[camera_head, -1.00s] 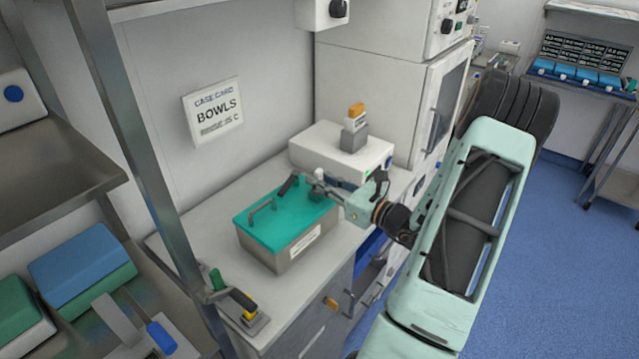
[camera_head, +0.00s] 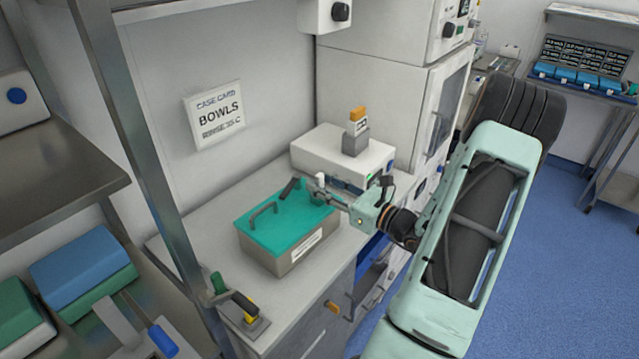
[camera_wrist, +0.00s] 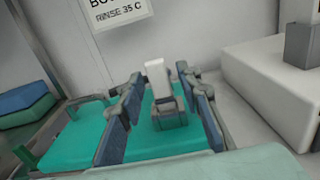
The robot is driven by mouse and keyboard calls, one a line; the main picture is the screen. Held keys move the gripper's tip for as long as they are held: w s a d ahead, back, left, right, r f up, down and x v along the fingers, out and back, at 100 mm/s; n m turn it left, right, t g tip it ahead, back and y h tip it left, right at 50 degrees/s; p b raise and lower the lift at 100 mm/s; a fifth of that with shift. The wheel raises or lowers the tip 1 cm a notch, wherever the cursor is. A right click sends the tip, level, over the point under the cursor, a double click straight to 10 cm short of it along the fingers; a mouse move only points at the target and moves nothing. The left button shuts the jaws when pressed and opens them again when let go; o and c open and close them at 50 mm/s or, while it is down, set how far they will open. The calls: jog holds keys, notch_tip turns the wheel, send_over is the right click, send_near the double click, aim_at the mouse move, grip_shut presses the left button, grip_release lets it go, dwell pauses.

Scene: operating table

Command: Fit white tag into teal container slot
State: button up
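The teal-lidded metal container (camera_head: 262,238) stands on the counter; its teal lid also shows in the wrist view (camera_wrist: 75,140). The white tag (camera_wrist: 158,75) stands roughly upright at a grey slot block (camera_wrist: 170,120) on the lid, its lower end in or against the block; how deep I cannot tell. The tag shows small in the head view (camera_head: 320,179). My gripper (camera_wrist: 163,95) is open, with one blue-padded finger on each side of the tag and gaps between. In the head view my gripper (camera_head: 326,190) is at the lid's right end.
A white box unit (camera_head: 330,152) behind the container bears a grey block with an orange-topped tag (camera_head: 357,120). A black handle (camera_head: 265,208) rises from the lid. A shelf post (camera_head: 150,150) stands to the left. A yellow-and-black tool (camera_head: 245,308) lies at the counter's front.

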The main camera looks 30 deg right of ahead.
jog(key=b+v, duration=0.1)
jog(key=v, duration=1)
jog(key=shift+a, duration=0.1)
